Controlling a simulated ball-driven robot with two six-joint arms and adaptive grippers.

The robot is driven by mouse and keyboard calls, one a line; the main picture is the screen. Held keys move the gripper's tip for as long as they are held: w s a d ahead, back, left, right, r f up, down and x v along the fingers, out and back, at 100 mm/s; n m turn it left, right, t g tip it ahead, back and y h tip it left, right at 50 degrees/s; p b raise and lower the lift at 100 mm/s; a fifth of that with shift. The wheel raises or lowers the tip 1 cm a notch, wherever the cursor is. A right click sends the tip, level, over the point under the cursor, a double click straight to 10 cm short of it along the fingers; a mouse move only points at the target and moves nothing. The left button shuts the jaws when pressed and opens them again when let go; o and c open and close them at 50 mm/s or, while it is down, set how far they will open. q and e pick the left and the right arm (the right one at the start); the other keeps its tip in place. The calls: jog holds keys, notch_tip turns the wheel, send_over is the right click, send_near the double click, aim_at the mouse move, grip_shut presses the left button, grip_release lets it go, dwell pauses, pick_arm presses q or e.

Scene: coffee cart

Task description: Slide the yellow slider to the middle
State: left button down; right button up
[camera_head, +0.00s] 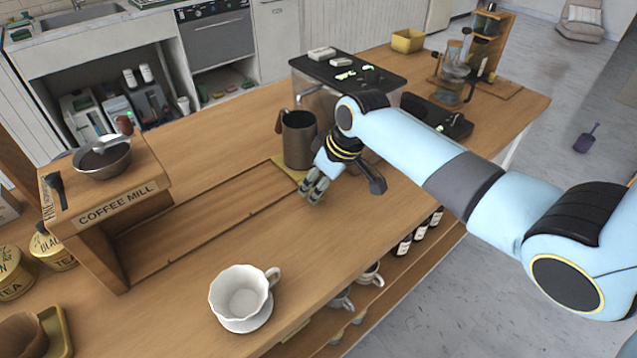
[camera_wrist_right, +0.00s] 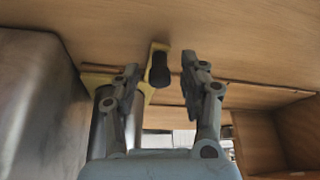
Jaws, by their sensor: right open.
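The yellow slider (camera_head: 284,163) sits at the right end of the wooden track (camera_head: 215,215) in the counter. A dark metal cup (camera_head: 298,140) stands on it. My right gripper (camera_head: 312,190) is low over the counter, at the slider's near right side, and hides part of it. In the right wrist view the open fingers (camera_wrist_right: 160,70) stand either side of the slider's black knob (camera_wrist_right: 160,70), which is fixed to a yellow bracket (camera_wrist_right: 152,52). I cannot tell whether a finger touches the knob. My left gripper is not in view.
The coffee mill stand (camera_head: 118,205) is at the track's left end. A white cup (camera_head: 238,292) on a saucer stands at the front edge. A black-topped machine (camera_head: 345,72) is behind the gripper. The track left of the slider looks clear.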

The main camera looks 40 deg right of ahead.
jog(key=shift+f, duration=0.1)
grip_shut()
dwell(0.3)
